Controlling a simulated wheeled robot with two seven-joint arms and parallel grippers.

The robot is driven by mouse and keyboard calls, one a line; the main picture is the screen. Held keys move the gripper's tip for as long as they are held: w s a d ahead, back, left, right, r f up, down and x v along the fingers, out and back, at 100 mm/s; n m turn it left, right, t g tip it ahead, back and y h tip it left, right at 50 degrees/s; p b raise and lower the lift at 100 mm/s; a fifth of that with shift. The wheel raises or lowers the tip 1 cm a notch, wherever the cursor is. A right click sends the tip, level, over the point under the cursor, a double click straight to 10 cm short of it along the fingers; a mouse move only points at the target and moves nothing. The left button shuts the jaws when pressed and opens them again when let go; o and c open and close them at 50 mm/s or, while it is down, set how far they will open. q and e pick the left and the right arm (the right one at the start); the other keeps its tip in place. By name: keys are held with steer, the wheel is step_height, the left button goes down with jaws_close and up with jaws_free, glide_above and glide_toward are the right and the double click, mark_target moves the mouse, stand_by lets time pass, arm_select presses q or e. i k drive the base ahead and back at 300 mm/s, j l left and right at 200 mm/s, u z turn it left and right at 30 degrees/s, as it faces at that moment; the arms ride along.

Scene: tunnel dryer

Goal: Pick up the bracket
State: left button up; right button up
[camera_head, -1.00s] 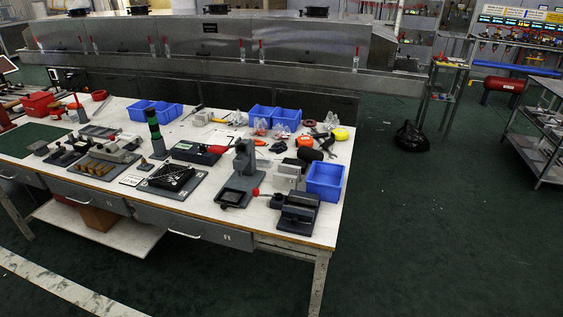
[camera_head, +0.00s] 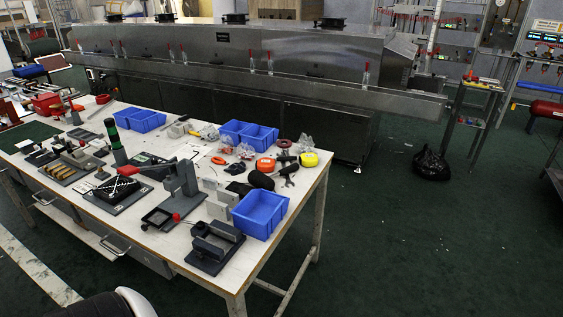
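I cannot say for certain which part is the bracket. A light grey, angular metal piece (camera_head: 219,197) stands on the workbench (camera_head: 285,222), between the press-like stand and the front blue bin; it may be the bracket, but it is small and partly hidden. The dark grey press-like stand (camera_head: 183,183) with a red knob is to its left. A dark vise-like fixture (camera_head: 215,246) sits at the near right corner of the bench. Neither of my grippers is in view.
A blue bin (camera_head: 260,213) stands at the bench's right edge, with more blue bins (camera_head: 248,134) behind. Tape rolls and tools lie between them. The long steel dryer (camera_head: 230,60) runs behind the bench. A black bag (camera_head: 431,164) lies on the otherwise open green floor at right.

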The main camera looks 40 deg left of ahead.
mark_target(211, 184)
steer(key=i+l, duration=0.15)
steer(key=i, duration=0.3)
steer(key=i+l, duration=0.2)
steer(key=i, duration=0.2)
steer(key=i+u, duration=0.25)
steer(key=u, duration=0.15)
steer(key=i+u, duration=0.25)
steer(key=u, duration=0.15)
steer(key=i+l+u, duration=0.15)
steer(key=u, duration=0.25)
steer(key=i+l+u, duration=0.2)
steer(key=u, duration=0.2)
steer(key=i, duration=0.05)
